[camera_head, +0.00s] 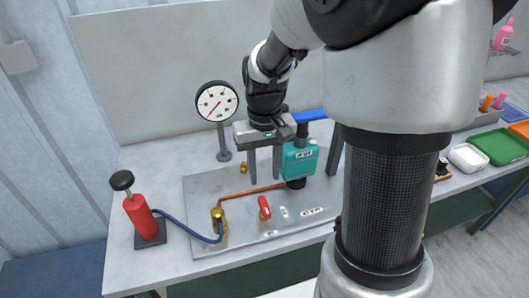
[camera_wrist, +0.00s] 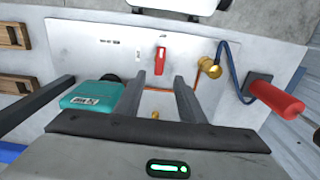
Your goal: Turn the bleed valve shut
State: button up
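A red-handled valve (camera_head: 264,208) stands on the metal plate (camera_head: 205,192), its handle roughly upright; it also shows in the wrist view (camera_wrist: 160,60), beyond my fingertips. A small brass fitting (camera_head: 243,168) sits further back on the plate; a brass piece (camera_wrist: 155,114) shows low between my fingers in the wrist view. Which of these is the bleed valve I cannot tell for sure. My gripper (camera_head: 264,179) points down above the plate, behind the red handle and left of the teal box. Its two fingers stand apart with nothing held between them.
A teal box (camera_head: 300,160) stands close right of my gripper. A pressure gauge (camera_head: 217,101) stands behind left. A red hand pump (camera_head: 139,213) at left joins a brass fitting (camera_head: 218,218) by a blue hose (camera_head: 188,230). A copper pipe (camera_head: 250,191) crosses the plate. Trays lie far right.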

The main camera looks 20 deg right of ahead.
jog(key=shift+r, duration=2.75)
jog(key=s+a+r+t+p, duration=0.2)
jog(key=s+r+t+p, duration=0.3)
jog(key=s+r, duration=0.9)
jog(key=shift+s+t, duration=0.2)
jog(key=shift+t, duration=0.1)
